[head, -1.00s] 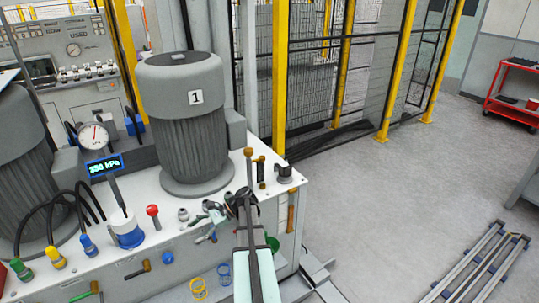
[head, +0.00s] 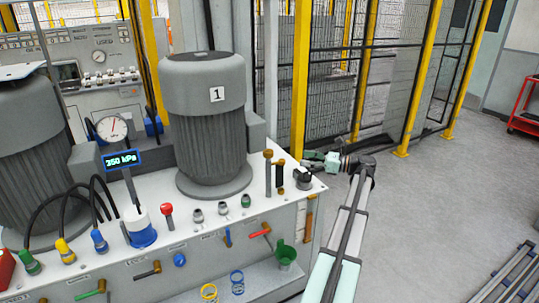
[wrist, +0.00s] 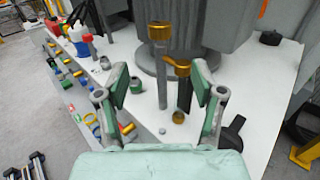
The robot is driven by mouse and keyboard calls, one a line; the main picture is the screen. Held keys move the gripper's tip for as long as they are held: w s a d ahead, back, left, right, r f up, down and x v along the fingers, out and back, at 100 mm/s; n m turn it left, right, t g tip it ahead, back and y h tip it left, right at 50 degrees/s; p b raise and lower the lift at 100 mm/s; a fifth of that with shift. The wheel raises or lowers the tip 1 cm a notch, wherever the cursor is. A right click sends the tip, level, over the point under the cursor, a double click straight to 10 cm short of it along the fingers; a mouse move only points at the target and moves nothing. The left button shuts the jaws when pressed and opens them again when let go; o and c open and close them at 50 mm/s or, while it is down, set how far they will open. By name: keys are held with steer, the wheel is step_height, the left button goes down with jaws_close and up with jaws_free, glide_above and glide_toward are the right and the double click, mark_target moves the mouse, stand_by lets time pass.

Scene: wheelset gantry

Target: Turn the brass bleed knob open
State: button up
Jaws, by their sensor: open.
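Two brass-topped posts stand at the right end of the white cabinet top. The taller has a grey stem and a brass cap (head: 268,154); the shorter has a dark body and a brass head (head: 281,162). I cannot tell for certain which is the bleed knob. Both show in the wrist view, the taller cap (wrist: 160,31) left of the shorter head (wrist: 178,68). A small round brass piece (wrist: 178,118) shows low between the fingers. My gripper (wrist: 160,88) is open and empty, its green pads either side of the posts in that view. In the head view it is just right of them.
A large grey motor marked 1 (head: 208,125) stands close behind the posts. A black fitting (head: 303,179) sits beside them at the cabinet corner. A dial gauge (head: 111,127) and a display reading 350 kPa (head: 121,160) stand left. Yellow-posted fencing (head: 300,80) rises behind.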

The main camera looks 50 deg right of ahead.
mark_target(268, 151)
steer(key=p+x, duration=0.2)
steer(key=x, duration=1.3)
steer(key=shift+w+a+f, duration=0.1)
steer(key=shift+w, duration=0.15)
steer(key=c, duration=1.2)
